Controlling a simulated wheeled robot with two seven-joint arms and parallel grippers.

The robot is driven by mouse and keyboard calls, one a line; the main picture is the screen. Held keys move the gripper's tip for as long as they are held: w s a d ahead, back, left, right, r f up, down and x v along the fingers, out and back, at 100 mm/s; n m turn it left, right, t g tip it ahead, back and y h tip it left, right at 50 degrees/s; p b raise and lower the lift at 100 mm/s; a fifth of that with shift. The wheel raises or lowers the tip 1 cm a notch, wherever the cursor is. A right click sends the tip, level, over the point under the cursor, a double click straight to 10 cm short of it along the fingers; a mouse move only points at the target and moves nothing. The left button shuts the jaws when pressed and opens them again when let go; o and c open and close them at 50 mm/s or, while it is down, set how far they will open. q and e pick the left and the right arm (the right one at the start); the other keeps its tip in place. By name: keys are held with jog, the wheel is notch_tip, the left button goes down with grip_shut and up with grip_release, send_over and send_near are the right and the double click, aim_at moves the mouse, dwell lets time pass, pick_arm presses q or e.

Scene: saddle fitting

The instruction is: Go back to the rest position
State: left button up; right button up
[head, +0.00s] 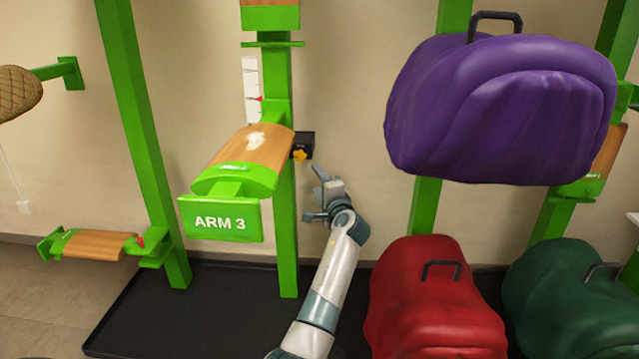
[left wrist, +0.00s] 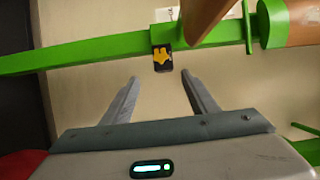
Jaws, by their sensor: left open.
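My left gripper (head: 318,195) is raised beside the green post, just right of and below the arm labelled ARM 3. In the left wrist view its two fingers (left wrist: 160,90) are spread apart with nothing between them. A small black box with a yellow knob (head: 301,149) sits on the post's right side, a little above the gripper. In the left wrist view the yellow knob (left wrist: 161,55) is ahead of the fingertips and apart from them. My right gripper is in neither view.
The wooden-topped ARM 3 (head: 245,160) juts out left of my gripper. A purple covered saddle (head: 500,105) hangs at the upper right. Red (head: 435,305) and dark green (head: 565,300) covered saddles stand below it. A black floor tray (head: 220,310) lies under the posts.

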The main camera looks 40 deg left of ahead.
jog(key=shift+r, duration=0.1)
